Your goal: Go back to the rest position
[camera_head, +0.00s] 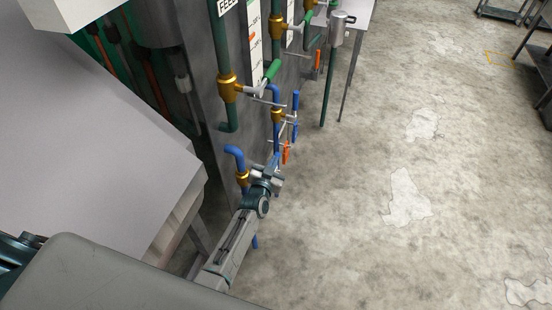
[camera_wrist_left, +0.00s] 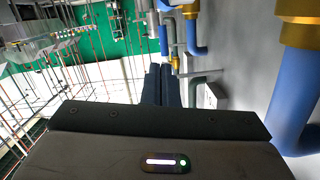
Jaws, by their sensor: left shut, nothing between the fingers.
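My left arm reaches up from the bottom of the head view, and my left gripper (camera_head: 274,167) is at its end, close beside the blue pipes by the grey wall panel. In the left wrist view the two dark fingers of the left gripper (camera_wrist_left: 160,70) lie side by side, shut and empty. A blue pipe with a brass fitting (camera_head: 242,178) is just left of the gripper in the head view. In the wrist view a large blue pipe (camera_wrist_left: 298,100) stands close on the right. My right gripper is not in view.
A grey table or box top (camera_head: 90,140) fills the left of the head view. A metal table (camera_head: 352,20) stands beyond.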

